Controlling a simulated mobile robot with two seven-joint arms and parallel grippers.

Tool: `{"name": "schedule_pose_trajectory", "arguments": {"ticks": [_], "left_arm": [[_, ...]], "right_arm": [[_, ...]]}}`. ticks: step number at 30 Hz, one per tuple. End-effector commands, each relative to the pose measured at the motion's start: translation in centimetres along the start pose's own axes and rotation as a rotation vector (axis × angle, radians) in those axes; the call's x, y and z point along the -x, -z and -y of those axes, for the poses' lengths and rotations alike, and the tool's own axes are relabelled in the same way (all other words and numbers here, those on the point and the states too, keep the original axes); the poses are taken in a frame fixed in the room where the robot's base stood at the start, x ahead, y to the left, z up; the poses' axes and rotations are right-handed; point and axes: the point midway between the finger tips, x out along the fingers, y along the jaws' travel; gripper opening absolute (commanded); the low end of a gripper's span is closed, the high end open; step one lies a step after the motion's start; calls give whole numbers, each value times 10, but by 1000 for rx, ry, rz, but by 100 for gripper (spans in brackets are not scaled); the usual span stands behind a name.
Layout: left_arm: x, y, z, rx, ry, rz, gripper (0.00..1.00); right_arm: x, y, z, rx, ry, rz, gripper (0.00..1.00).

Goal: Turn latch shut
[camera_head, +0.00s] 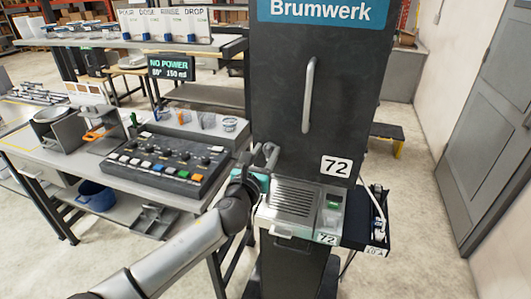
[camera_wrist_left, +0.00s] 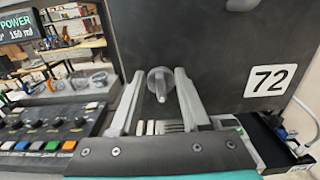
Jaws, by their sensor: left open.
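In the left wrist view, a grey latch (camera_wrist_left: 161,76), a round knob with a short bar pointing down, sits on the front of the dark machine (camera_wrist_left: 215,60). My left gripper (camera_wrist_left: 158,88) is open, with one finger on each side of the latch. I see gaps between the latch and both fingers, and cannot tell whether either touches. In the head view my left gripper (camera_head: 264,155) is at the lower left of the dark machine (camera_head: 280,75), which is labelled Brumwerk and 72. There I cannot make out the latch apart from the gripper. My right gripper is not in view.
A vertical handle (camera_head: 309,95) is on the machine front. A slotted drip tray (camera_head: 293,202) juts out below my gripper. A button panel (camera_head: 170,162) stands on the bench to the left. A small side shelf (camera_head: 357,232) with a cable is at right.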

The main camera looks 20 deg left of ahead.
Motion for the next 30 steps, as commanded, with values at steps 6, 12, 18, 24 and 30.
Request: {"name": "schedule_pose_trajectory", "arguments": {"ticks": [6,12,18,24,30], "left_arm": [[0,0,0,0,0,0,34],[0,0,0,0,0,0,11],[0,0,0,0,0,0,0],[0,0,0,0,0,0,0],[0,0,0,5,0,0,0]], "right_arm": [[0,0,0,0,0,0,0],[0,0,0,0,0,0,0],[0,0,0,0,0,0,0],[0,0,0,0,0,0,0],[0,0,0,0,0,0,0]]}}
